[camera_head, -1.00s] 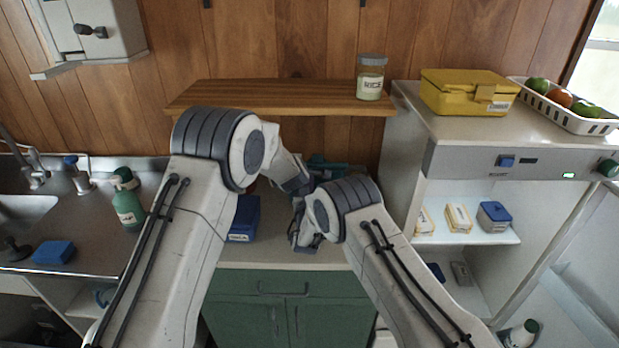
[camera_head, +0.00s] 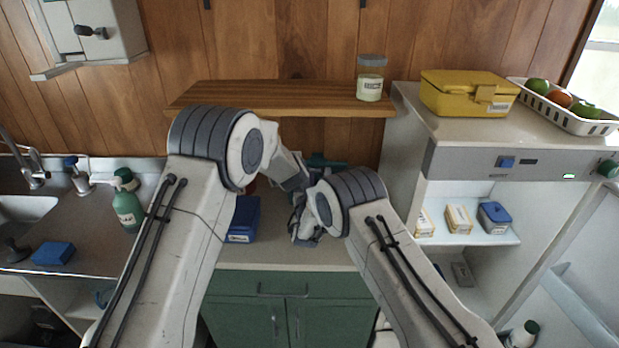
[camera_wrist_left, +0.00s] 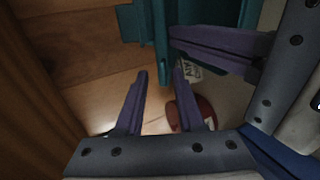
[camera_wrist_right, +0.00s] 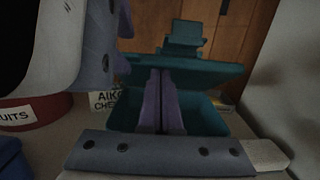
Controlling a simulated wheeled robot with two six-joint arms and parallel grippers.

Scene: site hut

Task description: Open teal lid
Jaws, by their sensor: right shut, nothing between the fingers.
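The teal box (camera_wrist_right: 128,112) stands on the counter in the right wrist view, with its teal lid (camera_wrist_right: 205,72) tilted above the body. It is mostly hidden behind my arms in the head view, where a teal piece (camera_head: 325,162) shows. Teal edges also show in the left wrist view (camera_wrist_left: 210,12). My right gripper (camera_wrist_right: 160,72) is shut and empty, with its fingertips at the front edge of the lid; contact is unclear. My left gripper (camera_wrist_left: 160,78) is open beside the box, with a teal edge just beyond its fingertips.
A blue box (camera_head: 243,220) stands left of my grippers on the counter. A red container (camera_wrist_right: 35,110) and a white label card (camera_wrist_right: 105,100) are close by. A wooden shelf (camera_head: 280,97) overhangs the counter. The open fridge (camera_head: 470,180) stands to the right.

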